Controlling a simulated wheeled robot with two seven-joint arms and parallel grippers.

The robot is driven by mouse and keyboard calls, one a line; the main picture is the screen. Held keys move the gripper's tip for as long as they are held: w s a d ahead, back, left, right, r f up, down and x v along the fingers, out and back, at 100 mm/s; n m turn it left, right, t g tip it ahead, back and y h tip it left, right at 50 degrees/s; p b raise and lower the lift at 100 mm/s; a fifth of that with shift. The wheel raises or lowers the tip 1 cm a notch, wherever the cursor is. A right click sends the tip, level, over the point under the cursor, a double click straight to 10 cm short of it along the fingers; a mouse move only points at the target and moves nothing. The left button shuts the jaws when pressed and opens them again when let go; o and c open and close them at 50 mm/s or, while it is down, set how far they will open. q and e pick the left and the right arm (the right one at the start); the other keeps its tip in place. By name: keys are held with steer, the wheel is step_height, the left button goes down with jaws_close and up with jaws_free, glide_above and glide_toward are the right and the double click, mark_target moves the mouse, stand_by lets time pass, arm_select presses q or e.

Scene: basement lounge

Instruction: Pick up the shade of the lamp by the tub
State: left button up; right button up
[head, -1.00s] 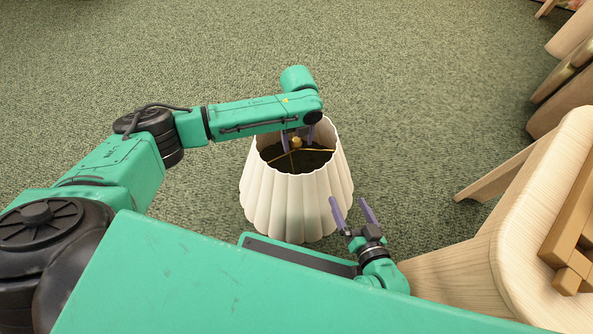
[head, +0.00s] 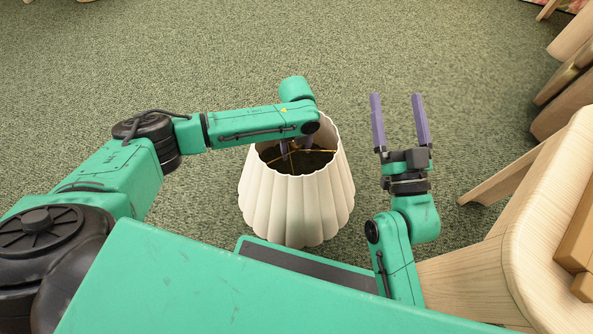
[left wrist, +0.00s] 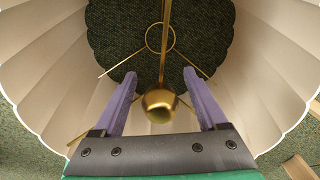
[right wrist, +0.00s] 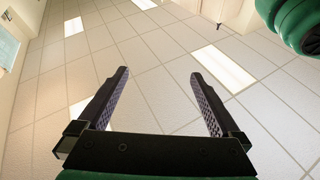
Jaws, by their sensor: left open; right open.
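The white pleated lamp shade (head: 297,205) stands upright on the green carpet, open at the top; it also fills the left wrist view (left wrist: 255,70). Thin brass spokes cross its top opening around a small brass knob (left wrist: 160,102). My left gripper (head: 296,146) points down at that opening. Its fingers (left wrist: 160,74) are open, one on each side of the knob in the left wrist view; I cannot tell whether they touch it. My right gripper (head: 396,96) is open and empty, to the right of the shade, pointing up at the ceiling.
A pale wooden piece of furniture (head: 520,215) with wooden blocks (head: 578,235) on it stands at the right. More wooden furniture (head: 570,90) is behind it. The carpet (head: 230,50) beyond the shade is clear. I see no tub for certain.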

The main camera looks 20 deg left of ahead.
arm_select(q)
steer(key=shift+f+b, duration=0.35)
steer(key=shift+f, duration=0.35)
jaws_close()
arm_select(e)
step_height(320, 180, up, 9)
steer(key=d+t+y, duration=0.1)
steer(key=t, duration=0.1)
steer(key=shift+s+n+t, duration=0.2)
steer(key=shift+n+t, duration=0.2)
